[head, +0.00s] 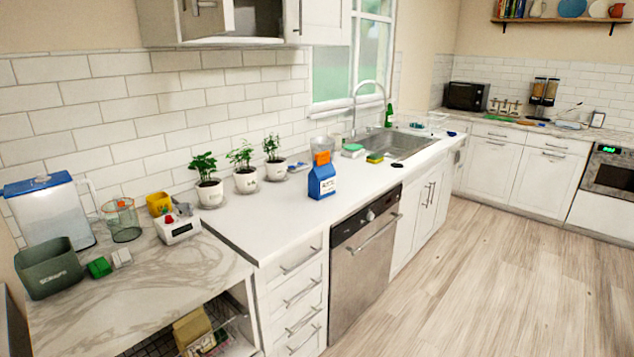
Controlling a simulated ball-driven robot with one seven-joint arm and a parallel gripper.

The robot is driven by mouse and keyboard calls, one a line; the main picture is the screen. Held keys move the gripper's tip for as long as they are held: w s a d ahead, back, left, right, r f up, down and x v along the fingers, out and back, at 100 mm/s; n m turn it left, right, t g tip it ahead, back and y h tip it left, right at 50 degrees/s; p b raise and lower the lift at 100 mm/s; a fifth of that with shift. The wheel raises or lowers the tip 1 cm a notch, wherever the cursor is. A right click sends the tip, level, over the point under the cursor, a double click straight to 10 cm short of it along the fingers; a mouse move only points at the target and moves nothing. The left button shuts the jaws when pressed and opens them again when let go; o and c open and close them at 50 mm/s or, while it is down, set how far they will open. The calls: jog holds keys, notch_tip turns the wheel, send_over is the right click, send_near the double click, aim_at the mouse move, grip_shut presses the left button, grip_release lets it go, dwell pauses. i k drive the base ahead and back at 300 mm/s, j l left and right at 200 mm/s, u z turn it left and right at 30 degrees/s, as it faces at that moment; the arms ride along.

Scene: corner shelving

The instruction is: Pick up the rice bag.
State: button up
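A small upright blue bag (322,183) with a white label and an orange piece at its top stands on the white counter (270,215), near the front edge above the dishwasher. It may be the rice bag, but its lettering is too small to read for sure. A tan packet (191,329) lies low in the open shelf at the bottom; its kind cannot be told. My gripper is not in view.
Three potted plants (246,180) stand along the tiled wall, left of the blue bag. Sponges (375,158) and a sink (400,143) lie to its right. A marble-topped unit with a green bin (48,268) and a scale (178,229) is at left. The wooden floor (480,260) is clear.

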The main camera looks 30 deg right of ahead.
aim_at(322, 178)
jog(key=i+l, duration=0.25)
jog(key=l, duration=0.15)
jog(key=i+l+u, duration=0.15)
jog(key=i+l, duration=0.4)
jog(key=l, duration=0.3)
jog(key=j+u, duration=0.05)
